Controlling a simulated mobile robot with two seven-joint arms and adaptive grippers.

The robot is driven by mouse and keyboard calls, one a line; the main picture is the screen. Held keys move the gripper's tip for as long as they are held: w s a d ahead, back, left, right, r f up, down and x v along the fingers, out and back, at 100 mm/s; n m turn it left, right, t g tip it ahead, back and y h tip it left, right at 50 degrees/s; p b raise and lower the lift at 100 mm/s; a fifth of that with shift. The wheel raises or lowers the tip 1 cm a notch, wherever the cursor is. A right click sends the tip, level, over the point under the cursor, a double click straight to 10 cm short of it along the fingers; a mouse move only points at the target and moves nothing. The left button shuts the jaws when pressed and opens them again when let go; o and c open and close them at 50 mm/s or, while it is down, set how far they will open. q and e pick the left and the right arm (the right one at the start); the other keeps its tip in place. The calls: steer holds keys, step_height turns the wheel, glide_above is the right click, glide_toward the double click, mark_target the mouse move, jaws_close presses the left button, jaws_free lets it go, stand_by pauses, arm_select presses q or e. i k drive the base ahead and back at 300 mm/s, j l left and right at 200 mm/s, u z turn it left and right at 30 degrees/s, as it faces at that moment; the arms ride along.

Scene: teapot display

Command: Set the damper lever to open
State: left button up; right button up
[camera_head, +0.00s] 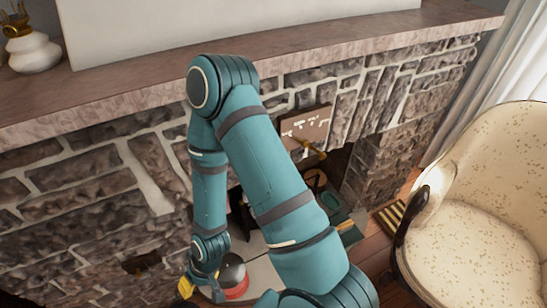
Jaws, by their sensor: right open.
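The damper lever (314,150) looks like a small brass handle. It sits at the lower part of a brownish plate with pale markings (304,126) on the stone fireplace front, just right of my right arm. Its exact setting is too small to read. My right arm bends down in front of the fireplace. My right gripper (197,287) is low at the bottom left, open, well below and left of the lever and apart from it. Its fingers are partly cut off or unclear. My left gripper is not in view.
A stone mantel (130,103) runs above the lever, with a white vase (34,53) at its left end. A red and dark round object (235,287) is beside my right gripper. A cream armchair (480,220) stands at the right. My arm hides part of the hearth.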

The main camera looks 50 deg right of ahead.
mark_target(305, 144)
steer(key=z, duration=2)
